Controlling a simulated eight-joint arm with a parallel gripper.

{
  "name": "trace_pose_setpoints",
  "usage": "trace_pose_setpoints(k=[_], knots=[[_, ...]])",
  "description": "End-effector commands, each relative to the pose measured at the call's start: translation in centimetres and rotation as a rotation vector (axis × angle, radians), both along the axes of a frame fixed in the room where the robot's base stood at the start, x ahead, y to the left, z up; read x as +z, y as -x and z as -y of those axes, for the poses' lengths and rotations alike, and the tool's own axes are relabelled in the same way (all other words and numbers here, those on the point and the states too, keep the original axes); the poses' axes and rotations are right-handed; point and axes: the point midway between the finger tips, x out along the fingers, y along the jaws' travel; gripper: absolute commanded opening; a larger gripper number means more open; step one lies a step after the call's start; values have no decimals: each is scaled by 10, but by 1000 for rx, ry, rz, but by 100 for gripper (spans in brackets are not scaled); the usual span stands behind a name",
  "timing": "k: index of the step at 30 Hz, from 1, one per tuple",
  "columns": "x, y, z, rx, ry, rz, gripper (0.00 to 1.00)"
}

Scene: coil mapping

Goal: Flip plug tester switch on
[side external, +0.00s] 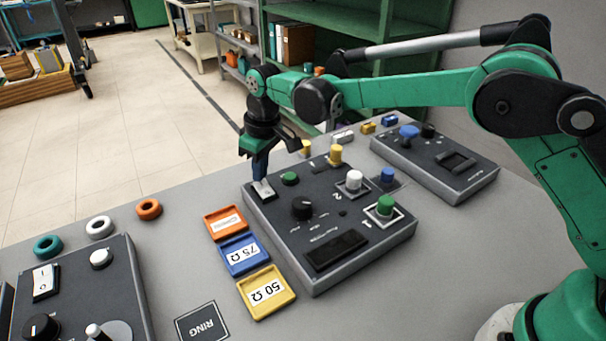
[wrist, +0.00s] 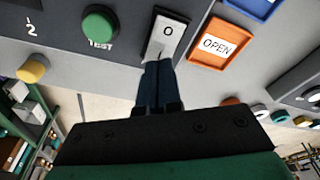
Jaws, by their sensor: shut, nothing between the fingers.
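The plug tester (side external: 281,226) is a dark grey box in the middle of the table in the side view. Its white rocker switch (side external: 264,189) sits at its far left corner. In the wrist view the rocker (wrist: 168,34) shows an "O" on its far half. My gripper (side external: 259,177) is shut and empty, pointing down at the switch. In the wrist view the fingertips (wrist: 159,66) are at the rocker's near end and hide part of it. I cannot tell whether they touch it.
A green TEST button (wrist: 100,26) is beside the switch. Orange (side external: 226,223), blue (side external: 244,255) and yellow (side external: 266,292) trays lie left of the tester. Another box (side external: 80,290) with a switch is at left, and one more (side external: 435,160) at back right.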

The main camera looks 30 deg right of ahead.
Motion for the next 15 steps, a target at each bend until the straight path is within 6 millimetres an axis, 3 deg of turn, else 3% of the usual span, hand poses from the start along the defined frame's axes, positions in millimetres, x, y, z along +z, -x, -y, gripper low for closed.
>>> trace_pose_setpoints(k=[15], knots=[[-8, 0, 0, 0, 0, 0, 0]])
